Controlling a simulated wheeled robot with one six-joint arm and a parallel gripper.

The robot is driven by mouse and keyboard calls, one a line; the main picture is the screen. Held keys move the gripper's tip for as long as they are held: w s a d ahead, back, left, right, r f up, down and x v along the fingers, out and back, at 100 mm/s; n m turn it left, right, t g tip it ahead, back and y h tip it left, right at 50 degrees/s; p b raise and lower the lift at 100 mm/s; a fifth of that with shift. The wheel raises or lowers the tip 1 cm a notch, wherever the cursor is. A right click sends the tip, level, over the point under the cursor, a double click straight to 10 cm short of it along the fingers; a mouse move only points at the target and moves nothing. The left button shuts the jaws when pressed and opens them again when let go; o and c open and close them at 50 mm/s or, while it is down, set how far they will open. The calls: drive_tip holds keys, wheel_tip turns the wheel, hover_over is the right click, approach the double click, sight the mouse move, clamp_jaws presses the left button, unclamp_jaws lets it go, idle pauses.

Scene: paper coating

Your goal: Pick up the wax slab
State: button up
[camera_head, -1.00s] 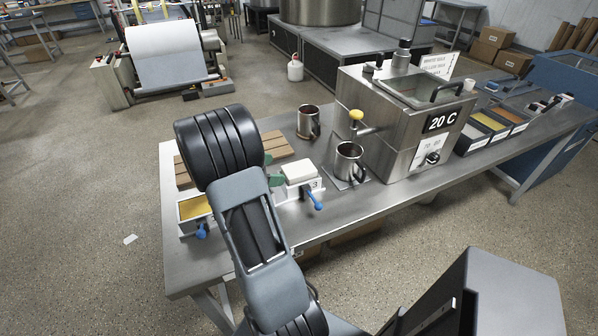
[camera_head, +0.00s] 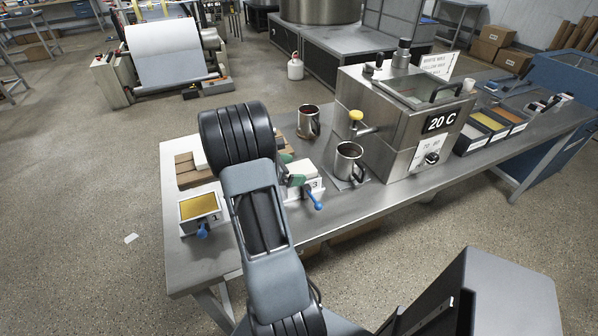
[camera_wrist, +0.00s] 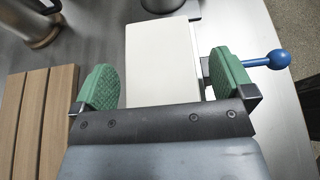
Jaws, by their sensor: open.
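A white wax slab (camera_wrist: 162,62) lies between the two green fingers of my gripper (camera_wrist: 165,78) in the wrist view, with a gap on each side. My gripper is open and holds nothing. In the head view the slab (camera_head: 302,168) is mostly hidden behind my arm, at the white mould labelled 3 (camera_head: 315,185). That mould's blue-knobbed handle (camera_wrist: 278,60) sticks out to the right of my right finger in the wrist view. Whether the fingers are level with the slab cannot be told.
A yellow-filled mould labelled 1 (camera_head: 199,207) stands at the table's left. Metal mugs (camera_head: 349,160) and a steel tank (camera_head: 400,115) stand right.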

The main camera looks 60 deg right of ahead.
drive_tip(key=c, duration=1)
drive_tip(key=shift+r, duration=0.2)
drive_tip(key=shift+c, duration=0.2)
